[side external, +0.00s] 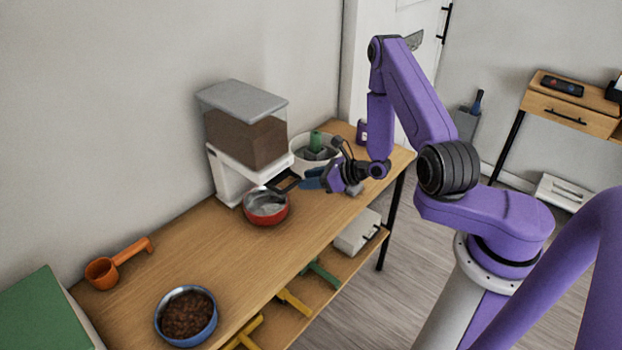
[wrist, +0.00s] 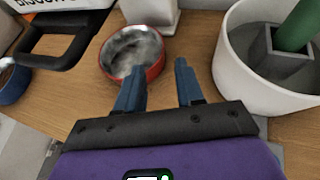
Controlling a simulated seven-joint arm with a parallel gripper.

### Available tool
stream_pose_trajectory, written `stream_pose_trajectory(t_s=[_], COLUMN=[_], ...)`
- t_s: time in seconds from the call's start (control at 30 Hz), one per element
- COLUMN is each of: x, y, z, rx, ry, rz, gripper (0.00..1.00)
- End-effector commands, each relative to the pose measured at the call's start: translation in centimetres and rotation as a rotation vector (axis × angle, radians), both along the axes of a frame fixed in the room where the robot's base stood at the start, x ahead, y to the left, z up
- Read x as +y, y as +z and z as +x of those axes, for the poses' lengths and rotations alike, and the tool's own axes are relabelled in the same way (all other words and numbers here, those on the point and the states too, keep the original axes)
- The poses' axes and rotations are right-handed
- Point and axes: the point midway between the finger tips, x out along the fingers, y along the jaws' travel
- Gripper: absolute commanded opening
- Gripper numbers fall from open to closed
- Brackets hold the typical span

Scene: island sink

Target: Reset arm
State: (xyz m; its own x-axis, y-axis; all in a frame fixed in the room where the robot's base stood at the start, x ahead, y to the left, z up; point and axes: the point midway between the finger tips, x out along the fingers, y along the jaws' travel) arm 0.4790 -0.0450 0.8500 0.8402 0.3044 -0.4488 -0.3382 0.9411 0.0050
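My purple arm reaches over the wooden table. My gripper (side external: 312,180) is near the table's far right part, pointing left toward the dispenser. In the wrist view, my gripper (wrist: 160,82) shows two blue fingers spread apart with nothing between them. A red bowl (side external: 280,215) with a grey metallic inside stands on the table just beyond the fingertips, and it also shows in the wrist view (wrist: 156,70). The bowl looks empty.
A dispenser (side external: 245,130) with brown contents stands behind the red bowl. A white round container (side external: 300,165) holding a green item (side external: 316,141) is close beside my gripper. A blue bowl of brown pellets (side external: 187,343) and an orange scoop (side external: 102,272) are at the near left. The table's middle is clear.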

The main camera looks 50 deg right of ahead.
Motion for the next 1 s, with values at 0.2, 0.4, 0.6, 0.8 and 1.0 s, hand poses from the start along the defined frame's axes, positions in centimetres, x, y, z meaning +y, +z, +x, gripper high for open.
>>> stream_pose_trajectory(t_s=[0.2,0.4,0.6,0.8,1.0], x=[0.0,0.5,2.0,2.9,5.7], y=[0.0,0.2,0.7,1.2,3.7], z=[0.0,0.0,-1.1,-4.0,-6.5], rx=[0.0,0.012,0.058,0.124,0.113], ry=[0.0,0.066,0.284,0.527,0.838], rz=[0.0,0.022,0.077,0.105,0.044], gripper=[0.37,0.37,0.37,0.37,0.37])
